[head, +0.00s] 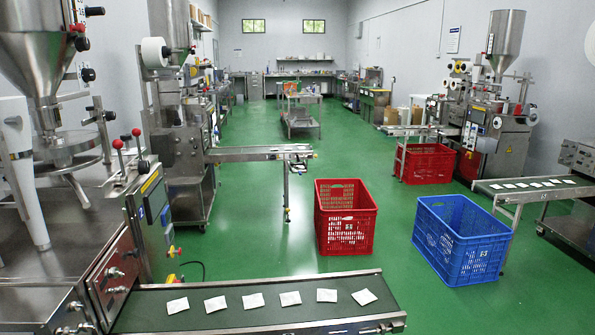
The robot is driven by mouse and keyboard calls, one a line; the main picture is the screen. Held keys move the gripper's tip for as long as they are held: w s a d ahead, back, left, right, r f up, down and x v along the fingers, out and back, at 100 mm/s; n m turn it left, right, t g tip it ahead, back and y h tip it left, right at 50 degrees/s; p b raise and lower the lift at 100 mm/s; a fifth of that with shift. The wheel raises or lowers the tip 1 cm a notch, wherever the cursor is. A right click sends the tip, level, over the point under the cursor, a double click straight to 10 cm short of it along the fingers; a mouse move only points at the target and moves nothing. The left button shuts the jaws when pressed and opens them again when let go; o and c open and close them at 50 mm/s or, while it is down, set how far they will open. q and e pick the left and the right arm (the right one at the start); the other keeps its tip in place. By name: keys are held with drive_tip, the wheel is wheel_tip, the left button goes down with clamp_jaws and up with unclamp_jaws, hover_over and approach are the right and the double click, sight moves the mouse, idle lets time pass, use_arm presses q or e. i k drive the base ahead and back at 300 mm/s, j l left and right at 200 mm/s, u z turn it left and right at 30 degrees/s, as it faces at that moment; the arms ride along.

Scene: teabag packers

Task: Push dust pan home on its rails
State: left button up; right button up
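I cannot make out a dust pan or its rails in the head view. The nearest packing machine (75,215) stands at the left, with a steel hopper above it and a front panel (113,278) bearing several knobs. Its lower part is cut off by the picture's bottom edge. Neither of my grippers nor my arms show.
A dark conveyor (240,318) with several white teabags crosses the near foreground. Behind it, a red crate (345,240) and a blue crate (460,252) stand on the green floor. Another red crate (427,166) is farther back. The central aisle (330,140) is mostly clear.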

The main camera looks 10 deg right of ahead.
sight(295, 167)
drive_tip(key=i+l+z, duration=0.35)
drive_tip(key=l, duration=0.2)
drive_tip(key=i+l+z, duration=0.2)
drive_tip(key=l+z, duration=0.15)
drive_tip(key=l, duration=0.15)
drive_tip(key=i+l+z, duration=0.6)
drive_tip(key=i, duration=0.3)
drive_tip(key=i+l+z, duration=0.25)
drive_tip(key=i, duration=0.3)
drive_tip(key=i+u, duration=0.4)
drive_tip(key=i, duration=0.3)
drive_tip(key=i+l+u, duration=0.15)
drive_tip(key=i+u, duration=0.25)
drive_tip(key=i, duration=0.3)
drive_tip(key=i+j+u, duration=0.2)
drive_tip(key=i+u, duration=0.7)
drive_tip(key=i+l+u, duration=0.1)
drive_tip(key=i+u, duration=0.35)
drive_tip(key=i+j, duration=0.15)
drive_tip(key=i, duration=0.35)
drive_tip(key=i+j, duration=0.2)
drive_tip(key=i, duration=0.25)
drive_tip(key=i+j+z, duration=0.4)
drive_tip(key=i+j, duration=0.2)
drive_tip(key=i+j+z, duration=0.2)
drive_tip(key=j, duration=0.3)
drive_tip(key=i+j+z, duration=0.2)
drive_tip(key=i+j, duration=0.1)
drive_tip(key=j, duration=0.1)
